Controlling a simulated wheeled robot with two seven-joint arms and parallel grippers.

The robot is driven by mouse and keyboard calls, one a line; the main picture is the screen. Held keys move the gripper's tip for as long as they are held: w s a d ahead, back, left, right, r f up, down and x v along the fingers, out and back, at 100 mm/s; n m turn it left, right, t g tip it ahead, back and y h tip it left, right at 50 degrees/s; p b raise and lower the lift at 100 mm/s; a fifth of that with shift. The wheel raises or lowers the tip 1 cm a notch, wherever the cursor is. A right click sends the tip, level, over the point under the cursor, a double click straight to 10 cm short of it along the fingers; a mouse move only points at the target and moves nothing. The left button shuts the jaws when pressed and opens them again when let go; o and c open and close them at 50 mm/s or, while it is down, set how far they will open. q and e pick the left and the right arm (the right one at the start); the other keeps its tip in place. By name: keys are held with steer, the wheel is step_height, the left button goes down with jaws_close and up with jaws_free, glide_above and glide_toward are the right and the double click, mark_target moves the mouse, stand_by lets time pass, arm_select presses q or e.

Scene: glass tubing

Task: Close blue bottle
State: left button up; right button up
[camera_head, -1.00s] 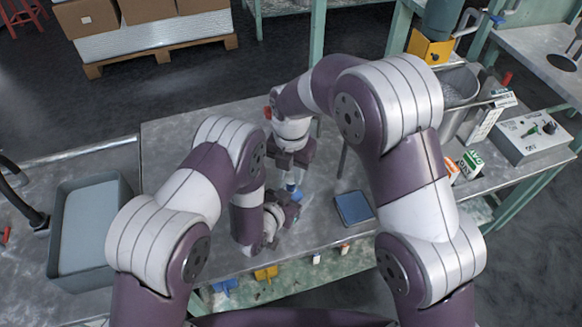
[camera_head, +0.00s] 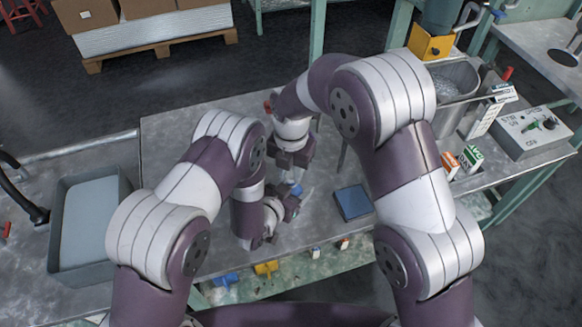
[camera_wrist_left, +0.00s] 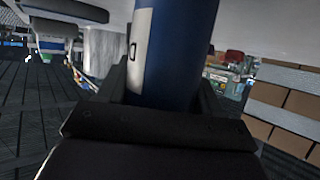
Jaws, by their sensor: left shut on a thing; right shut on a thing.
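The blue bottle (camera_head: 296,189) is small and partly hidden between my grippers in the head view. In the left wrist view the blue bottle (camera_wrist_left: 178,55) shows large, with a white label at its left side. My left gripper (camera_head: 292,200) is shut around the bottle. In the left wrist view its dark fingers (camera_wrist_left: 165,100) flank the bottle's side. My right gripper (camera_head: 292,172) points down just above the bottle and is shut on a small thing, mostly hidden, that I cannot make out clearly. Whether this thing touches the bottle cannot be told.
A flat blue pad (camera_head: 353,203) lies on the metal table (camera_head: 190,130), right of the grippers. A grey basin (camera_head: 55,225) stands at the left. Small boxes (camera_head: 472,157), a steel container (camera_head: 455,85) and a control box (camera_head: 530,135) are at the right.

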steer(key=shift+f, duration=0.55)
steer(key=m, duration=0.3)
steer(key=o, duration=1)
steer(key=shift+r, duration=0.1)
steer(key=shift+r, duration=2.15)
steer(key=shift+c, duration=0.2)
steer(key=shift+r+m, duration=1.1)
steer(key=shift+r, duration=0.55)
